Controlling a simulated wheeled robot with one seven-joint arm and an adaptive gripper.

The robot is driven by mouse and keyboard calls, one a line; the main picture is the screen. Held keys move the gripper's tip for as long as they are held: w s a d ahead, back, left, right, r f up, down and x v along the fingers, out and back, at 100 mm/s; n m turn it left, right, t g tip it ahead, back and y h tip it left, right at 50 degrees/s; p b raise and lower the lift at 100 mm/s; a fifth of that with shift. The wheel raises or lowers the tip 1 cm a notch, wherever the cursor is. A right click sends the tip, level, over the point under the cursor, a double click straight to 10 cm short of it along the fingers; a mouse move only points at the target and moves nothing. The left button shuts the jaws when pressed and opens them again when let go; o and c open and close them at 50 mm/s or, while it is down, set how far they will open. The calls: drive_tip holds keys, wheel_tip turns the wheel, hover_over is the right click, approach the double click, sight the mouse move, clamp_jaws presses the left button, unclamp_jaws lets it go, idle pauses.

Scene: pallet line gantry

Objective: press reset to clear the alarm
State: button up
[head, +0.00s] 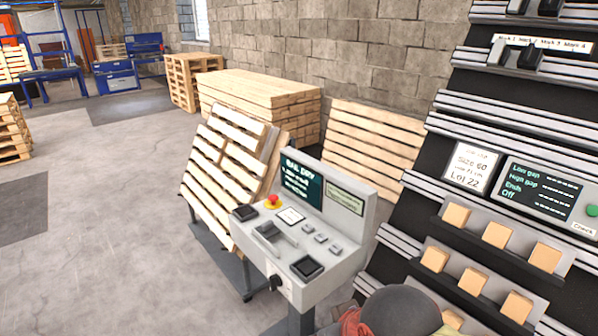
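A grey control console (345,265) stands in the middle on dark legs. Its dark screen (301,184) shows a heading that looks like "RAIL DRY" and smaller lines too small to read. A pale green label (344,201) is to the right of the screen. A red mushroom button (272,202) on a yellow base is at the panel's upper left. Three small grey buttons (320,238) run along the panel's right side; I cannot read which is reset. A grey lever-like part (268,231) and a black square pad (307,267) are nearer. My gripper does not show.
A black rack (480,142) with rails, wooden blocks (497,235) and a second screen (540,190) stands close on the right. A dark rounded object (400,312) is at the bottom edge. Pallets (228,150) lean behind the console. The floor (120,220) at left is clear.

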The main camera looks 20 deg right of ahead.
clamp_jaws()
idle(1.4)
